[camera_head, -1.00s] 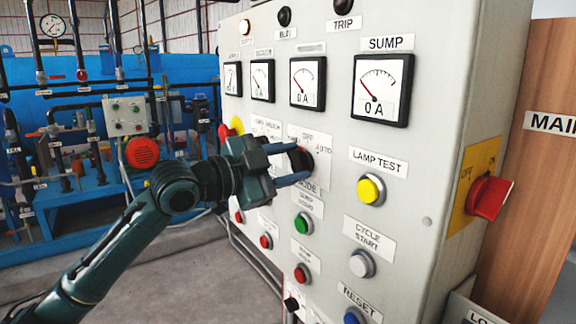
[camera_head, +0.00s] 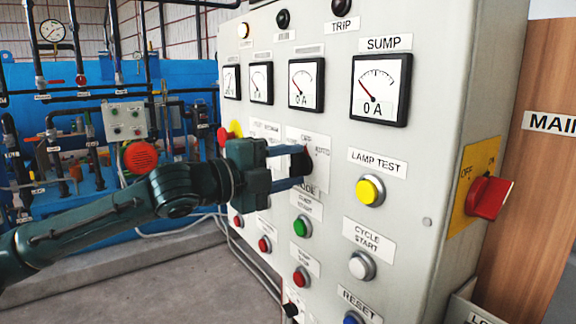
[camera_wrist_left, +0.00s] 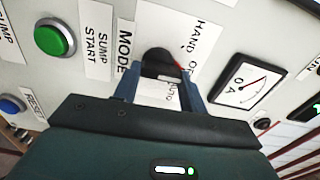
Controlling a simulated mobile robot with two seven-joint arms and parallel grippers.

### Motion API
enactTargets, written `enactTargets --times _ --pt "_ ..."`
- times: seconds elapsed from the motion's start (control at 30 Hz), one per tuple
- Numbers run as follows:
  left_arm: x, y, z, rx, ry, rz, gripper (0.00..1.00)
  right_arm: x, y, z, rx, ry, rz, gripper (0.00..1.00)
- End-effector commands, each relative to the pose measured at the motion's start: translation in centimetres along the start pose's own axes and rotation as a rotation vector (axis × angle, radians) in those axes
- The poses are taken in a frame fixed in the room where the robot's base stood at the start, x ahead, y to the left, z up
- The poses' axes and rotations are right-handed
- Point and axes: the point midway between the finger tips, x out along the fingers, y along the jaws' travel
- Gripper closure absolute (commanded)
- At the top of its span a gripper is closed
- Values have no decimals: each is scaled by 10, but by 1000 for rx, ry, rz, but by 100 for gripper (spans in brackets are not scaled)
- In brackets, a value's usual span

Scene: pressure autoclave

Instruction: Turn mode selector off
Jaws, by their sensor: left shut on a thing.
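The mode selector (camera_head: 301,162) is a black round knob on the grey panel, beside a white label plate with OFF and AUTO lettering. It also shows in the left wrist view (camera_wrist_left: 160,64), next to the words MODE and HAND, with a small red mark by it. My left gripper (camera_head: 299,167) is shut on the knob, with one blue finger above and one below in the head view. In the left wrist view its two fingers (camera_wrist_left: 160,78) lie on either side of the knob. Part of the knob and plate is hidden by the fingers. My right gripper is not in view.
The panel also carries a yellow LAMP TEST button (camera_head: 370,191), a green button (camera_head: 301,227), a white CYCLE START button (camera_head: 362,265) and a red rotary handle (camera_head: 490,198) on its right side. Dial gauges sit above. Pipework stands at the back left.

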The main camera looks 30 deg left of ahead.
Motion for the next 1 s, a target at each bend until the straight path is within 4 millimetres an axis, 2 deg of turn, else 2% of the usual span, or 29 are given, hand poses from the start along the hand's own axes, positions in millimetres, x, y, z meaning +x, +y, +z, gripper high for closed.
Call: enactTargets --times 0.57,0.6,0.87,1.0 --pt "0 1 0 38 0 2 81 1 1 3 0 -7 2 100" --pt "0 1 0 37 0 2 57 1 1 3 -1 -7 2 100" --pt "0 1 0 37 0 1 36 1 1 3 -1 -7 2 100" --pt "0 0 0 37 0 0 36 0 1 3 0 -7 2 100"
